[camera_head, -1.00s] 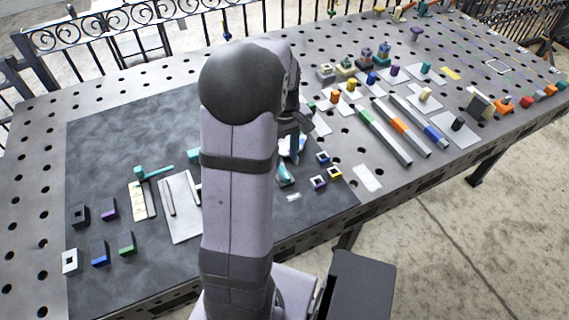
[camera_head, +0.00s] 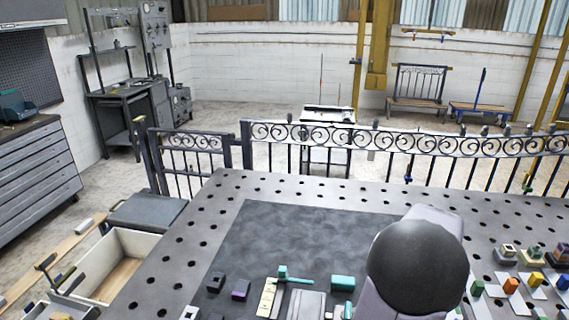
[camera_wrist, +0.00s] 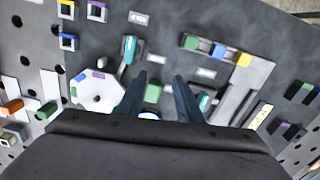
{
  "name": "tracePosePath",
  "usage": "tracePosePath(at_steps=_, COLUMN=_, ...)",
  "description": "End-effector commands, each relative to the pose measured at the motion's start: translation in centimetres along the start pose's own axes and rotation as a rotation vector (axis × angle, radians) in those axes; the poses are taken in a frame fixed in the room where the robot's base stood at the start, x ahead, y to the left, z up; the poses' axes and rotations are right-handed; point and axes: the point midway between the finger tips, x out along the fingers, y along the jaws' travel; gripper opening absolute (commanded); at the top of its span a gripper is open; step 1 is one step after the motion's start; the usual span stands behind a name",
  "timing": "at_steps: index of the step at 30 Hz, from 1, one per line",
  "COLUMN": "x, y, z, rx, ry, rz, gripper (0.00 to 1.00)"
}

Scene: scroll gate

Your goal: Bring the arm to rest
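My gripper (camera_wrist: 158,90) shows in the wrist view with its two dark blue fingers spread apart. Nothing shows clamped between the fingertips; a green block (camera_wrist: 153,93) lies beyond them on the dark mat. In the head view my arm's rounded dark joint stands at the lower right, and the gripper is hidden behind it or out of frame. The dark mat (camera_head: 300,235) lies on the perforated metal table (camera_head: 190,240).
A white octagonal plate (camera_wrist: 97,90), a teal tool (camera_wrist: 129,50) and a tray with coloured blocks (camera_wrist: 235,65) lie near the gripper. A scrollwork fence (camera_head: 400,140) runs behind the table. The far part of the mat is bare.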

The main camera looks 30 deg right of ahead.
Motion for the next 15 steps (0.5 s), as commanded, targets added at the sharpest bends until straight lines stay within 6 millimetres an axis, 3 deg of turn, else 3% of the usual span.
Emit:
tracePosePath(at_steps=1, x=-0.1, y=-2.6, z=-0.6, rx=-0.044, ry=0.001, rz=0.000, gripper=0.33)
tracePosePath(at_steps=4, x=0.0, y=-7.8, z=-1.0, rx=-0.120, ry=0.000, rz=-0.001, gripper=0.33)
tracePosePath(at_steps=8, x=0.2, y=-14.5, z=-0.4, rx=-0.221, ry=0.000, rz=-0.001, gripper=0.33)
tracePosePath(at_steps=15, x=0.8, y=-25.0, z=4.1, rx=-0.406, ry=-0.001, rz=-0.002, gripper=0.33)
